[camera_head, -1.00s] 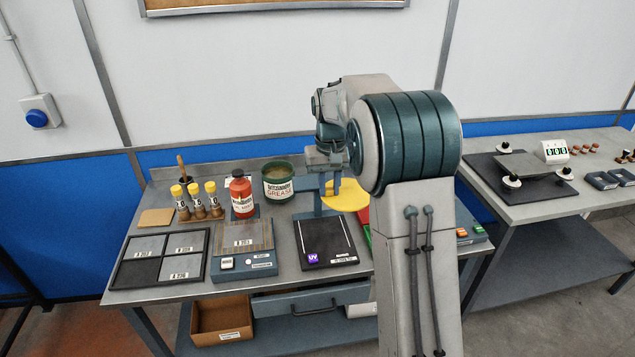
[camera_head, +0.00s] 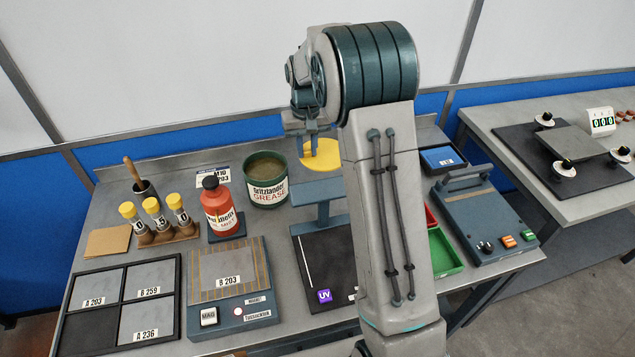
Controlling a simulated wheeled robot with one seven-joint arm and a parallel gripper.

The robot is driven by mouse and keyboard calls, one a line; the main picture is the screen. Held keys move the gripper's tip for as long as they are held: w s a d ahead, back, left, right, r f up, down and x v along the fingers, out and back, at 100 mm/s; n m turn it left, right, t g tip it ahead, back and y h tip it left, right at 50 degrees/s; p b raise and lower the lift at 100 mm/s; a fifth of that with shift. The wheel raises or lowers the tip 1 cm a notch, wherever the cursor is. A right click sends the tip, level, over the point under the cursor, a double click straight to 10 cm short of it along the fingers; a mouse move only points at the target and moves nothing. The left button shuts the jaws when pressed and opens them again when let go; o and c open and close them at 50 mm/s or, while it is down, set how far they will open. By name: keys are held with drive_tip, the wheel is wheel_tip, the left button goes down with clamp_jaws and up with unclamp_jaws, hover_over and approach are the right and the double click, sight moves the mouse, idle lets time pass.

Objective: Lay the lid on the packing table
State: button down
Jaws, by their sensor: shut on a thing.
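My gripper (camera_head: 313,146) is shut on a flat yellow round lid (camera_head: 325,160), its fingers at the lid's left part. The lid looks held above the bench, right of the open green grease tin (camera_head: 268,190); its exact height is hard to tell. My arm hides some of the bench to the right of the lid. The tin stands upright with its greenish contents showing. I cannot tell from any label which table is the packing table; the grey bench (camera_head: 262,224) is in front of me and a second table (camera_head: 490,118) stands to the right.
A red bottle (camera_head: 219,208), several yellow-capped bottles (camera_head: 153,212) and a brush pot (camera_head: 146,193) stand left. A blue-grey stand (camera_head: 320,196) rises below the lid. A blue device with a handle (camera_head: 478,215) sits right. The second table bears a black board (camera_head: 535,165) with knobs.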

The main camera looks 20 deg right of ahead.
drive_tip(key=f, duration=0.7)
drive_tip(key=f+p, duration=0.1)
drive_tip(key=f, duration=0.3)
drive_tip(key=shift+w+f, duration=0.25)
drive_tip(key=shift+f, duration=0.05)
